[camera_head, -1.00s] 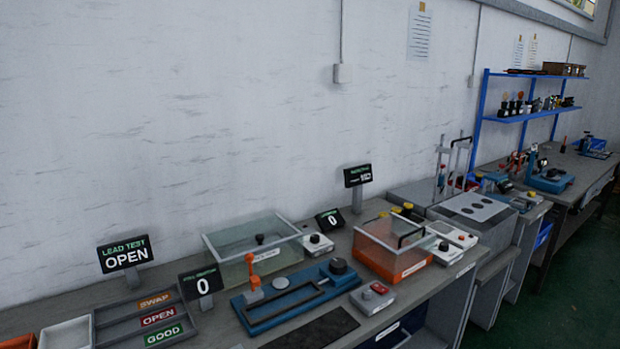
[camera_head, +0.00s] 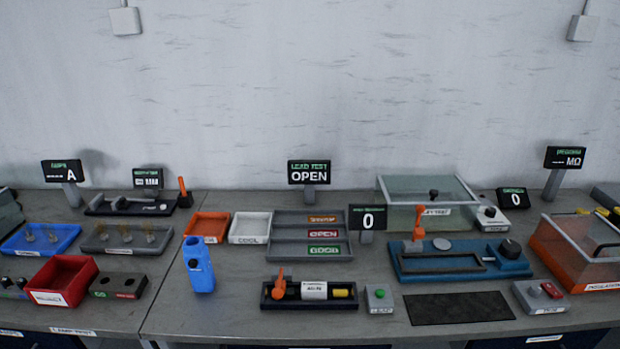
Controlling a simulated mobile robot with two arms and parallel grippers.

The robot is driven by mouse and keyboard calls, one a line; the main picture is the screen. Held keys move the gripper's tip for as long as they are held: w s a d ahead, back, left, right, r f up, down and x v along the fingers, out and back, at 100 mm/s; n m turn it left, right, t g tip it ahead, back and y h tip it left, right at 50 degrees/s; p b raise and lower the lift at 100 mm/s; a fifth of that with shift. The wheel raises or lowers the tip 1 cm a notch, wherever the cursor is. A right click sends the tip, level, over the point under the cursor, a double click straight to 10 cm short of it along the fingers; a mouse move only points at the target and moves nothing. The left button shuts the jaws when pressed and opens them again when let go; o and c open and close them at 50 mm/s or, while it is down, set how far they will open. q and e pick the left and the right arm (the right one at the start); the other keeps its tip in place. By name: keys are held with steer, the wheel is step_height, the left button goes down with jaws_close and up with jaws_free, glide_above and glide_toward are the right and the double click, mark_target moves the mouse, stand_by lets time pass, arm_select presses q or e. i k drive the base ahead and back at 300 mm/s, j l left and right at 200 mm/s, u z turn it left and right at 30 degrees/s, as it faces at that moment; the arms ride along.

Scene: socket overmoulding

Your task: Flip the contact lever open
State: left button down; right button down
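Three orange levers show, and no readable label tells which is the contact lever. One orange lever (camera_head: 279,285) stands roughly upright at the left end of a small black fixture (camera_head: 310,304) at the front middle. This fixture also carries a white labelled block (camera_head: 314,290) and a yellow piece (camera_head: 340,293). A second orange lever (camera_head: 418,228) stands upright on a blue fixture (camera_head: 505,268) to the right. A third, thin orange lever (camera_head: 183,187) stands at the right end of a dark fixture (camera_head: 135,206) at the back left. Neither of my grippers is in view.
A grey box with a green button (camera_head: 380,298) stands just right of the black fixture. A blue bottle-like thing (camera_head: 198,264) stands to its left. A "LEAD TEST OPEN" display (camera_head: 309,172) and sorting tray (camera_head: 287,248) are behind. A dark mat (camera_head: 459,308) lies front right.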

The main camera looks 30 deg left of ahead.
mark_target(278, 293)
steer(key=u, duration=1.3)
